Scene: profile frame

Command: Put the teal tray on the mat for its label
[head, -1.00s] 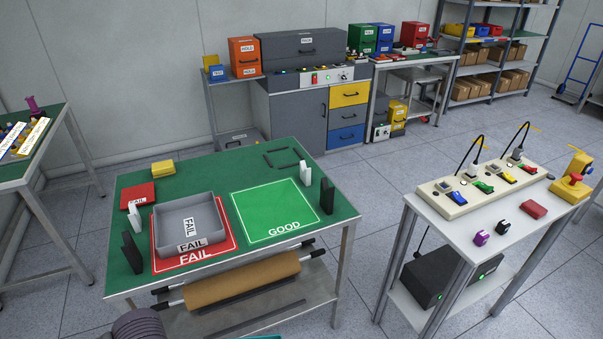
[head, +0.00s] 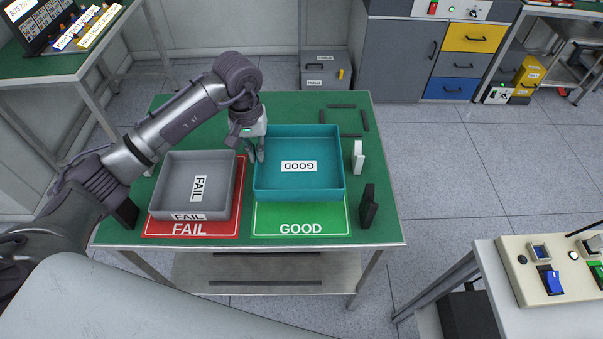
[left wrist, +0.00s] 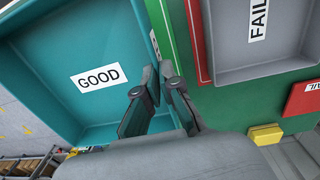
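The teal tray (head: 318,193) has a white GOOD label, upside down in the head view. It is over the back of the green GOOD mat (head: 300,219), whose front strip shows bare. I cannot tell surely whether it touches the table; it looks slightly raised. My left gripper (head: 256,153) is at the tray's left wall. In the left wrist view, the fingers (left wrist: 162,78) straddle the wall of the teal tray (left wrist: 50,45), one inside and one outside, and look closed on it. My right gripper is not in view.
A grey FAIL tray (head: 232,200) sits on the red FAIL mat (head: 217,228), close left of the teal tray. A white upright block (head: 358,157) and a black one (head: 369,206) stand at the right. Dark bars (head: 365,120) lie behind. A yellow block (left wrist: 265,135) shows in the wrist view.

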